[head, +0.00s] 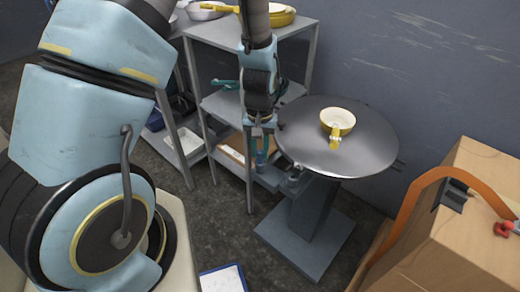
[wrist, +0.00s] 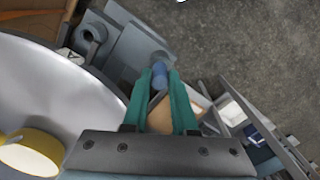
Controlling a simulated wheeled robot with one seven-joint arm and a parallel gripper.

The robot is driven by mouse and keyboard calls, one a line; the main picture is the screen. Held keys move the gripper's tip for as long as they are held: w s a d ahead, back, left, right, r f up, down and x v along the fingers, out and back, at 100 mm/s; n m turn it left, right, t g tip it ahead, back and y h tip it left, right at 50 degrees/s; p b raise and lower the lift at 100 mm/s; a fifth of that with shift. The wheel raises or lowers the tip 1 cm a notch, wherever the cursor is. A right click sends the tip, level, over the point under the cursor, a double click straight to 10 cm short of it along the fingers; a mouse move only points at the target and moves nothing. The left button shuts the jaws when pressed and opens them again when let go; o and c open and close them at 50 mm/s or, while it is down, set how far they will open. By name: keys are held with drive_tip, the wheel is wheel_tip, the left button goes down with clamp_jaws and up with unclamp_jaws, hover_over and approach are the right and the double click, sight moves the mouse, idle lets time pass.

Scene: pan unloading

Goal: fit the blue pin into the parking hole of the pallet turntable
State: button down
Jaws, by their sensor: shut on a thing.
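My gripper (head: 262,150) is at the left edge of the round grey pallet turntable (head: 380,160). Its teal fingers (wrist: 160,90) are shut on the blue pin (wrist: 159,77), which shows between the fingertips in the wrist view. The pin is over or at a grey bracket (wrist: 128,45) that sticks out from under the turntable's disc. A grey round collar (wrist: 93,33) stands on this bracket, to the upper left of the pin and apart from it. The parking hole is not clearly visible. I cannot tell whether the pin's lower end touches the bracket.
A yellow and white pan (head: 339,121) sits on the turntable. Behind my gripper stands a grey shelf rack (head: 222,105) with pans on top and bins lower down. A cardboard box (head: 465,235) with an orange strap is at the right. Bare floor lies before the turntable's base.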

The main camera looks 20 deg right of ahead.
drive_tip(key=c, duration=0.6)
unclamp_jaws()
drive_tip(key=shift+r, duration=0.1)
wheel_tip(320, 180, up, 11)
drive_tip(key=shift+f+b, duration=0.2)
drive_tip(key=shift+b, duration=0.25)
drive_tip(key=a+r+n, duration=0.1)
drive_tip(key=a+r, duration=0.1)
drive_tip(key=a, duration=0.6)
drive_tip(key=w+a+r+n+t, duration=0.1)
drive_tip(key=a+r+n, duration=0.1)
drive_tip(key=a, duration=0.7)
drive_tip(key=a+r+n, duration=0.1)
drive_tip(key=a+r, duration=0.3)
drive_tip(key=a, duration=0.4)
drive_tip(key=shift+w+a+n+t+p, duration=0.15)
drive_tip(key=shift+n+t+p, duration=0.15)
drive_tip(key=shift+p, duration=0.05)
